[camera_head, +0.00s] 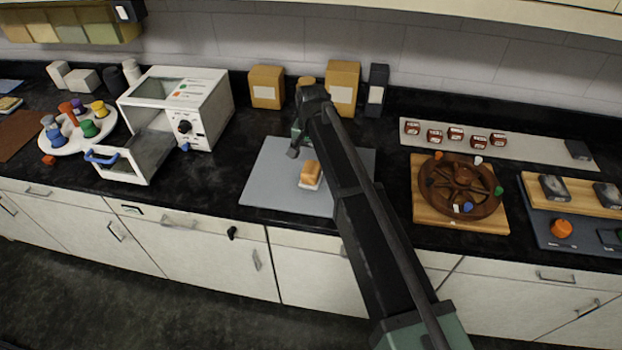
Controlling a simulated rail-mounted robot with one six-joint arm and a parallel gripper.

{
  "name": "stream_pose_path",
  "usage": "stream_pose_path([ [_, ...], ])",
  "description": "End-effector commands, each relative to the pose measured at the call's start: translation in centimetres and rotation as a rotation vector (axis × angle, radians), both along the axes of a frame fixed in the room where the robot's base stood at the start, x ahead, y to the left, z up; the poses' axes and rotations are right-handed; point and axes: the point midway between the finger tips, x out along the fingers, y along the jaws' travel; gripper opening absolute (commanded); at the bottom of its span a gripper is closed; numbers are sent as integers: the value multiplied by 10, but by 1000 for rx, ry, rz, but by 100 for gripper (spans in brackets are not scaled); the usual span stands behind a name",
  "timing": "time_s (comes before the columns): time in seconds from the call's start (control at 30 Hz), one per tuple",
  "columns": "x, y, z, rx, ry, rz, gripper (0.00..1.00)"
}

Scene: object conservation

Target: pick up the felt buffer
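A small block with a tan-orange top and a pale base (311,174), which looks like the felt buffer, lies on a grey mat (262,185) in the middle of the counter. My gripper (294,150) is above the mat, to the upper left of the block and apart from it in the picture. My arm reaches in from the lower right and hides part of the gripper and the mat's right side. The gripper is small and dark, so whether its fingers are apart does not show. I see nothing held in it.
A white oven-like box (205,105) with its door open stands left of the mat. A wooden board with a round brown wheel (462,188) is to the right. Tan boxes (266,86) stand along the wall. Dark counter is bare between the oven and the mat.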

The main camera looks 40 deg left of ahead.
Motion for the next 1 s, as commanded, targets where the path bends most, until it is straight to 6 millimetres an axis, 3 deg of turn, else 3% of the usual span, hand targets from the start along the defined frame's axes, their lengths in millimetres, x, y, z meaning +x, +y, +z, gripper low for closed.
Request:
stream_pose_path([
  [0.03, 0, 0, -23, 0, 0, 0, 83],
  [0.07, 0, 0, -28, 0, 0, 0, 83],
  [0.3, 0, 0, -34, 0, 0, 1, 83],
  [0.6, -1, 2, -86, 0, 0, 1, 83],
  [0.83, -1, 2, -82, 0, 0, 1, 83],
  [1.0, -1, 2, -81, 0, 0, 1, 58],
])
